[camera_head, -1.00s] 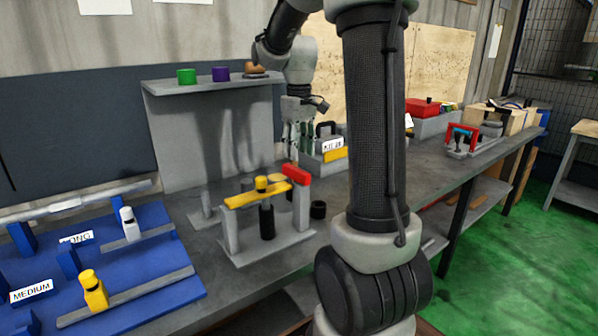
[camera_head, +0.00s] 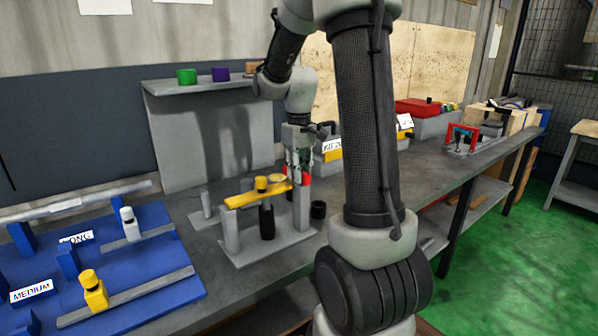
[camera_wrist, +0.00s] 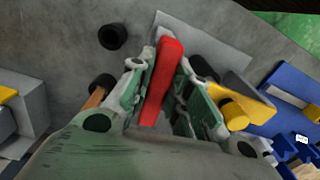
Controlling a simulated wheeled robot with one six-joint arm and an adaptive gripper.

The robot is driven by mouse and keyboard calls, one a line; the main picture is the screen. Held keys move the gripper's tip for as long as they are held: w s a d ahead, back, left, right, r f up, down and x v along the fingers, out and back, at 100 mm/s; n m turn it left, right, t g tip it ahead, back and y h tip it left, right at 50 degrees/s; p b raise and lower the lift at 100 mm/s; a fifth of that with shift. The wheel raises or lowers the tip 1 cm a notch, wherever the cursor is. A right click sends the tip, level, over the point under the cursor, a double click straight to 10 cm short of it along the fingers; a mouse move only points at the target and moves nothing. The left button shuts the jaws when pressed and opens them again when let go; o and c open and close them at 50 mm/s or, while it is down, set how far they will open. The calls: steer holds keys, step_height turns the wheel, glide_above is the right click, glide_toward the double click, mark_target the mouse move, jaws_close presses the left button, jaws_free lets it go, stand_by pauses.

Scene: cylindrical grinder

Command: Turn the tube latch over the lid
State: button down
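The red latch (camera_wrist: 163,72) sits on top of the right grey post (camera_head: 302,212) of a small stand. In the head view it is mostly hidden by my gripper (camera_head: 298,178). A flat yellow bar (camera_head: 245,198), apparently the lid, spans from the left post towards the right post. A dark tube (camera_head: 267,222) stands under it, with a yellow cap (camera_head: 261,184) above. In the wrist view my gripper (camera_wrist: 163,85) is open, with one finger on each side of the red latch. I cannot tell whether the fingers touch it.
A black ring or cup (camera_head: 318,209) stands just right of the stand. A grey shelf (camera_head: 205,84) with green and purple pieces rises behind. A blue board (camera_head: 150,272) with yellow and white pieces lies to the left. Grey bins (camera_head: 330,163) stand behind on the right.

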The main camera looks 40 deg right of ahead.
stand_by(0.4)
steer(key=n, duration=0.6)
steer(key=shift+s+a+n, duration=0.1)
steer(key=shift+a+n, duration=0.2)
steer(key=n, duration=0.5)
steer(key=shift+s+a+n, duration=0.1)
steer(key=shift+s+n, duration=0.1)
steer(key=shift+n, duration=0.1)
stand_by(0.3)
steer(key=c, duration=1.3)
jaws_free()
step_height(320, 180, up, 12)
